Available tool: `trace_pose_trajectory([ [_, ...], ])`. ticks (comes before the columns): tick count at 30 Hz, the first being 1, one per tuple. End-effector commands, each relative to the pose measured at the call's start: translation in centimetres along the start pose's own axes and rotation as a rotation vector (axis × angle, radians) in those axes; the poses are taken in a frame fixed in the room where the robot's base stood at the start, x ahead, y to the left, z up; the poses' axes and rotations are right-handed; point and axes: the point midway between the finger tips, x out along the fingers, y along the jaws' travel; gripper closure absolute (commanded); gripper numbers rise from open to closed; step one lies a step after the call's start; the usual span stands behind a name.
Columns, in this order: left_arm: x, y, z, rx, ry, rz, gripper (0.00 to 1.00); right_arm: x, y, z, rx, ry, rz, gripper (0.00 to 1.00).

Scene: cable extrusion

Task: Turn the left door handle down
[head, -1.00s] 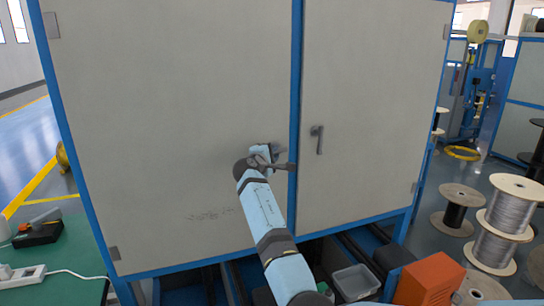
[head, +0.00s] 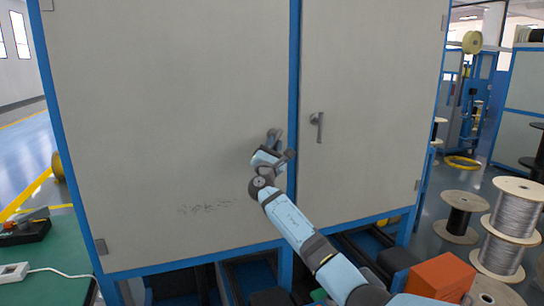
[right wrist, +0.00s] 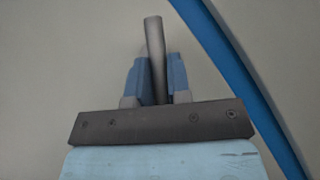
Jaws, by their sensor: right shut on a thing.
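The left door (head: 150,110) of the grey cabinet fills the left half of the head view. Its grey handle (head: 274,137) sits near the blue centre post, partly hidden by my right gripper (head: 271,149). In the right wrist view the handle (right wrist: 153,48) is a grey bar between the two blue fingers of my right gripper (right wrist: 156,76), sticking out past their tips. The gripper is shut on it. My left gripper is not in view.
The right door's handle (head: 319,127) hangs down just right of the blue centre post (head: 294,80). A green table (head: 60,255) with a power strip stands at the left. Wire spools (head: 514,212) and an orange box (head: 440,279) stand at the lower right.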

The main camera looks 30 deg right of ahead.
Motion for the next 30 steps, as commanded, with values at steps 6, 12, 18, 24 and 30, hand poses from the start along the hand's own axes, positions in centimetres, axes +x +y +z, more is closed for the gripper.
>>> trace_pose_trajectory([
  [6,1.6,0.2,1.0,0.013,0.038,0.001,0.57,-0.2,-0.9,-0.5,-0.142,-0.042,0.141,1.00],
  [12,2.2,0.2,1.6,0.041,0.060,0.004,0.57,0.0,-1.2,-0.4,-0.250,-0.072,0.247,1.00],
  [18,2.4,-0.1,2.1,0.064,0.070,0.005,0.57,0.1,-1.4,-0.2,-0.327,-0.093,0.322,1.00],
  [24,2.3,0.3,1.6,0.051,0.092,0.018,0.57,0.3,-1.4,0.0,-0.369,-0.105,0.366,1.00],
  [30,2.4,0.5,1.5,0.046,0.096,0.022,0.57,0.4,-1.3,0.0,-0.385,-0.108,0.382,1.00],
])
